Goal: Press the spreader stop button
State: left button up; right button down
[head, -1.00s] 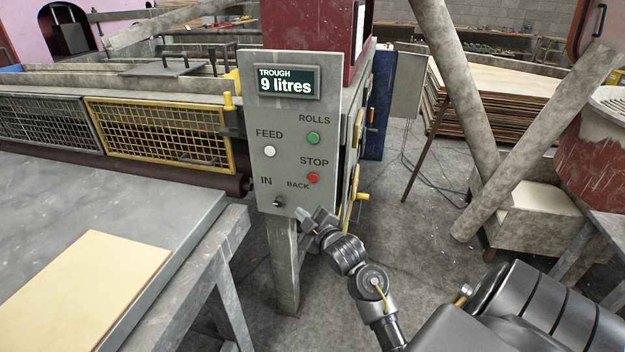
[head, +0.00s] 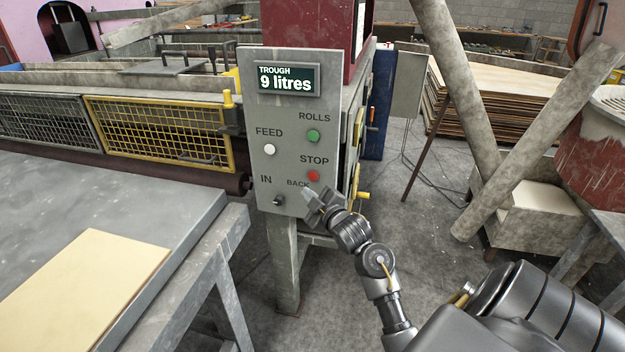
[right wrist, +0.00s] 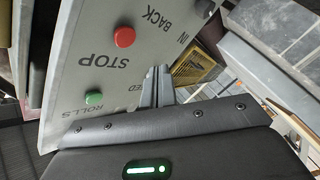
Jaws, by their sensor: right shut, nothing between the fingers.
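The red stop button (head: 313,175) sits on the grey control panel (head: 262,222), beside the word STOP. It also shows in the right wrist view (right wrist: 124,37), where the panel is seen upside down. My right gripper (head: 308,192) is shut and empty. In the head view its tips are just below the red button, near the word BACK. The wrist view shows its closed fingers (right wrist: 157,85) at the panel's edge side, apart from the red button in the picture. I cannot tell whether the tips touch the panel. My left gripper is not in view.
The panel also has a green rolls button (head: 313,136), a white feed button (head: 269,150) and a small in/back switch (head: 278,201). A grey table (head: 190,215) with a pale sheet (head: 85,285) stands at left. Leaning beams (head: 540,140) stand at right.

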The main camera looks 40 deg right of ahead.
aim_at(308, 176)
jog(key=shift+w+d, duration=0.7)
jog(key=shift+d, duration=0.3)
jog(key=shift+w+d, duration=0.65)
jog(key=shift+d, duration=0.3)
dwell(0.4)
jog(key=shift+d, duration=0.1)
jog(key=shift+w+d, duration=0.25)
jog(key=shift+w+d, duration=0.3)
jog(key=shift+d, duration=0.1)
dwell(1.2)
jog(key=shift+a, duration=0.1)
jog(key=shift+s+a+p, duration=0.35)
jog(key=shift+s+a, duration=0.2)
jog(key=shift+a, duration=0.1)
